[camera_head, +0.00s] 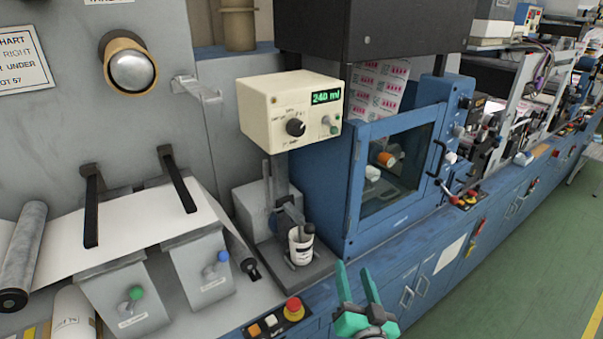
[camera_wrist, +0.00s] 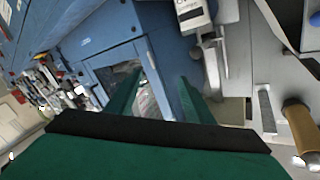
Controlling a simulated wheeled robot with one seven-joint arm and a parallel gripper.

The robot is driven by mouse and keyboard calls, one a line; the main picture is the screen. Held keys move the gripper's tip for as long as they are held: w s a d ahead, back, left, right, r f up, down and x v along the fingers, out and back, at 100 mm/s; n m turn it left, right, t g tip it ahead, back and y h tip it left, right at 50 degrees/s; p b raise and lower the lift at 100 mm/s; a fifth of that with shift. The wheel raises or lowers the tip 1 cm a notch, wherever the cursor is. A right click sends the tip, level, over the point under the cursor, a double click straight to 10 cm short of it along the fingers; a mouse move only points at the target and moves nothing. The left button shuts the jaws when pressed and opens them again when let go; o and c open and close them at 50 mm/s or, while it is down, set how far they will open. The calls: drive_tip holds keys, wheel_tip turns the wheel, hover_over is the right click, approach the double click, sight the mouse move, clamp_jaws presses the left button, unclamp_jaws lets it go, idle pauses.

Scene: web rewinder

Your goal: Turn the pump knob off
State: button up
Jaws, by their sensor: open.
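A cream pump control box (camera_head: 290,110) stands on a post at the middle of the head view. Its front carries a black knob (camera_head: 296,127), a green display (camera_head: 326,97) reading about "240 ml" and a small switch at right. Part of a pale box, probably the same one, shows at the top of the wrist view (camera_wrist: 191,14); its knob cannot be made out there. My green gripper (camera_head: 358,290) is at the bottom of the head view, below and right of the box. Its fingers are apart and empty, and they also show in the wrist view (camera_wrist: 160,98).
A red emergency button (camera_head: 293,305) sits at the front edge. A blue cabinet with a window (camera_head: 390,165) stands right of the box. The green floor (camera_head: 500,260) at right is clear.

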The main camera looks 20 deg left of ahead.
drive_tip(key=w+a+r+n+g+y, duration=0.1)
drive_tip(key=w+a+r+n+y, duration=0.1)
drive_tip(key=r, duration=0.6)
drive_tip(key=w+a+r+n+g+y, duration=0.1)
drive_tip(key=r+n+y, duration=0.1)
drive_tip(key=r, duration=0.6)
drive_tip(key=n+g+y, duration=0.4)
drive_tip(key=n, duration=0.2)
approach(299, 132)
drive_tip(key=x, duration=0.9)
drive_tip(key=c, duration=1.1)
drive_tip(key=shift+o, duration=0.3)
